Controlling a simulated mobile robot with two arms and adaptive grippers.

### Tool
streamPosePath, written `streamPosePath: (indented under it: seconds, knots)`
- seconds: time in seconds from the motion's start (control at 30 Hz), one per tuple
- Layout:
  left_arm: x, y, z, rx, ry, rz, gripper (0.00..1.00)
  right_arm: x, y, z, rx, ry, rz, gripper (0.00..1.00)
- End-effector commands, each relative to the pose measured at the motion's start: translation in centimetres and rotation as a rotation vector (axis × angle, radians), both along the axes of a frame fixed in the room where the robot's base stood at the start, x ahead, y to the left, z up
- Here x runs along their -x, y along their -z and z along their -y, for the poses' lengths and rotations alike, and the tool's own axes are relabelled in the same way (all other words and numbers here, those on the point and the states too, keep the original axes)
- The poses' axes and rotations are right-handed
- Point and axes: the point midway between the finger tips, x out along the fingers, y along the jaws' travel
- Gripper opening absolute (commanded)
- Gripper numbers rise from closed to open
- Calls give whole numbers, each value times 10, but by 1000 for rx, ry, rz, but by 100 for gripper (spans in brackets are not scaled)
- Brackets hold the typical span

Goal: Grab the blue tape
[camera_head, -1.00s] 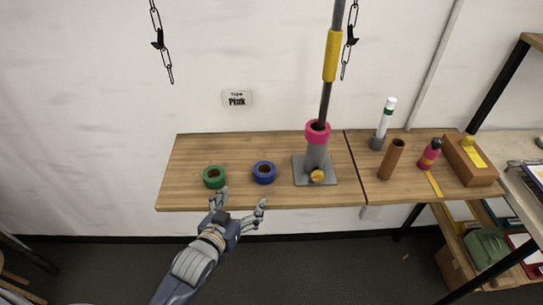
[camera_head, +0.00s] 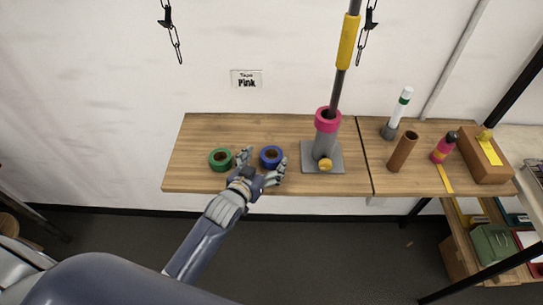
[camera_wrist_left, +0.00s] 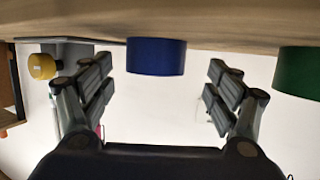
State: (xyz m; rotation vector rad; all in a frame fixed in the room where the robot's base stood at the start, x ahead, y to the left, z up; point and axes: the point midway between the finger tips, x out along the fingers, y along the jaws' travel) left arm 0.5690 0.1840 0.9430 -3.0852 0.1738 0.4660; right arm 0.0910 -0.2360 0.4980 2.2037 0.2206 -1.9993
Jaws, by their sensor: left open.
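The blue tape (camera_head: 271,156) is a roll lying flat on the wooden shelf. The green tape (camera_head: 220,159) lies to its left. My left gripper (camera_head: 263,164) is open at the near side of the blue tape, its fingers spread to either side. In the left wrist view, which looks upside down, the blue tape (camera_wrist_left: 156,56) sits between the two open fingers, and I see no contact. The green tape (camera_wrist_left: 297,73) shows at the right edge there. The pink tape (camera_head: 328,119) sits around the top of a grey post. My right gripper is not in view.
The shelf (camera_head: 195,180) has free room around the rolls. Right of them stands the grey post (camera_head: 325,143) on a square base, with a yellow knob (camera_head: 325,165).

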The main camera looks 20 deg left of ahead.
Motion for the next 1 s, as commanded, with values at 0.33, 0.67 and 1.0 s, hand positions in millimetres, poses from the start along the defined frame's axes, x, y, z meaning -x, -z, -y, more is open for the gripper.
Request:
streamPosePath:
  seconds: [0.33,0.67,1.0]
  knots:
    - [-34,9,9,1,1,1,82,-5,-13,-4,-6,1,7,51]
    - [-38,11,10,0,1,1,82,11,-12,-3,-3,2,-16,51]
    - [-38,11,9,0,0,1,34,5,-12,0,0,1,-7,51]
